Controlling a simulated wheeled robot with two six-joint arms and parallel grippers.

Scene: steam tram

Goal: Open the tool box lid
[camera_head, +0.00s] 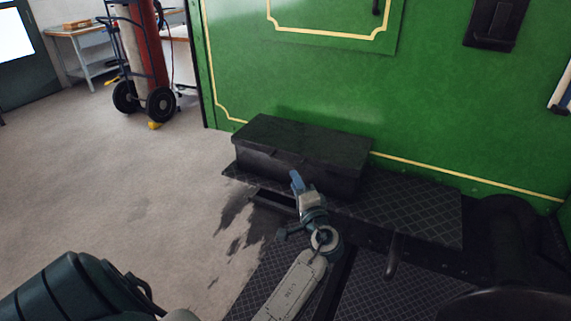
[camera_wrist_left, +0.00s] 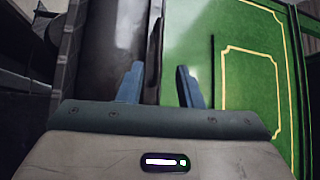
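The black tool box (camera_head: 300,158) sits on the dark tread-plate step against the green tram side in the head view. Its lid (camera_head: 305,138) lies flat and looks shut. I cannot tell whether a finger touches the lid edge. My right gripper is not in view.
The green tram wall (camera_head: 300,80) rises right behind the box. The tread-plate step (camera_head: 415,205) continues to the right, with dark metal parts at its end. A hand truck with cylinders (camera_head: 140,60) stands at the back left. The floor (camera_head: 100,190) on the left is clear.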

